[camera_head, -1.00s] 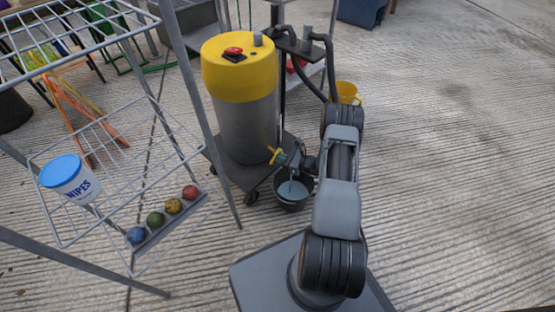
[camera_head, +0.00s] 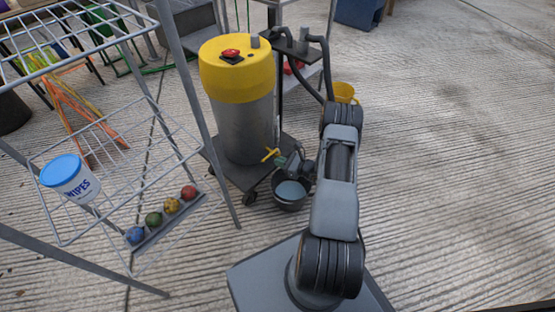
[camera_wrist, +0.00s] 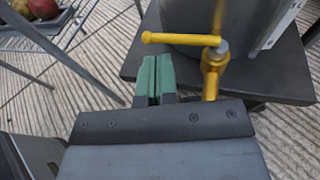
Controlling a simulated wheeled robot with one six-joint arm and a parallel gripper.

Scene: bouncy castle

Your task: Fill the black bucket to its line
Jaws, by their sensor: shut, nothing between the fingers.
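The black bucket (camera_head: 290,202) stands on the ground beside the cart under the tank (camera_head: 243,125). It holds pale blue-grey liquid; I cannot make out its line. The tank is grey with a yellow top, and a yellow tap (camera_head: 270,155) is low on its side. In the wrist view the tap's handle (camera_wrist: 180,39) lies sideways. My gripper (camera_head: 287,160) is by the tap, above the bucket. Its green fingers (camera_wrist: 155,78) are shut and empty, just short of the handle's free end. No stream shows now between tap and bucket.
A wire rack (camera_head: 222,190) stands at left with a wipes tub (camera_head: 69,177) and several coloured balls (camera_head: 171,205). A yellow bucket (camera_head: 344,93) stands behind my arm. The ribbed ground on the right is clear.

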